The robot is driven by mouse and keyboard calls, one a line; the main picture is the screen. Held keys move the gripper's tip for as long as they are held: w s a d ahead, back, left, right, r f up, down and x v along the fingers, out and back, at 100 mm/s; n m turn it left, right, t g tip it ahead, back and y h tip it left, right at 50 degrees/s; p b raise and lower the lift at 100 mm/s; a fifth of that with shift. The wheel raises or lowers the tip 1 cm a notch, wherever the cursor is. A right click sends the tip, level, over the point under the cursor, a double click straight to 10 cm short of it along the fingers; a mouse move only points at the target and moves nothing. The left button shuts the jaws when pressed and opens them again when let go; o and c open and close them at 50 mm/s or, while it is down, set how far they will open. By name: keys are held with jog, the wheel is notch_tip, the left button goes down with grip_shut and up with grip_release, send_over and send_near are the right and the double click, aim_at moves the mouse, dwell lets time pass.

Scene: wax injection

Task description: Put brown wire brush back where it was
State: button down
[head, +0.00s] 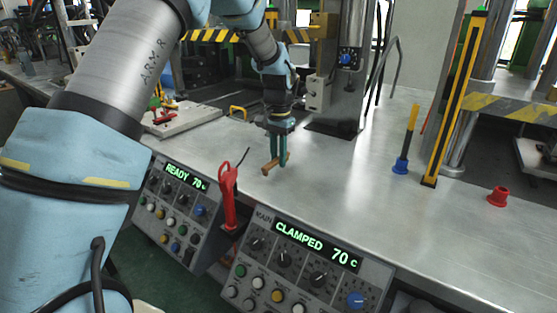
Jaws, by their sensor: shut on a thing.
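The brown wire brush (270,169) is a short brown bar with its bristles not clearly visible. My gripper (278,160) points down over the metal bench and is shut on the brush. The brush lies crosswise between the fingers, slightly slanted, close to the bench top. I cannot tell whether it touches the surface. Part of it is hidden by the fingers.
The metal bench (345,185) is largely clear to the right. A red-handled tool (228,195) stands between two control panels (300,262) at the front. A blue-based tool (401,165), a red cup (498,196) and a yellow-black post (455,95) stand at right.

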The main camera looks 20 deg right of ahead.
aim_at(278, 158)
jog(key=shift+f, duration=0.7)
jog(key=shift+f, duration=0.1)
jog(key=c, duration=0.8)
grip_release()
notch_tip(278, 158, up, 12)
jog(key=shift+r+b, duration=0.15)
jog(key=shift+b, duration=0.6)
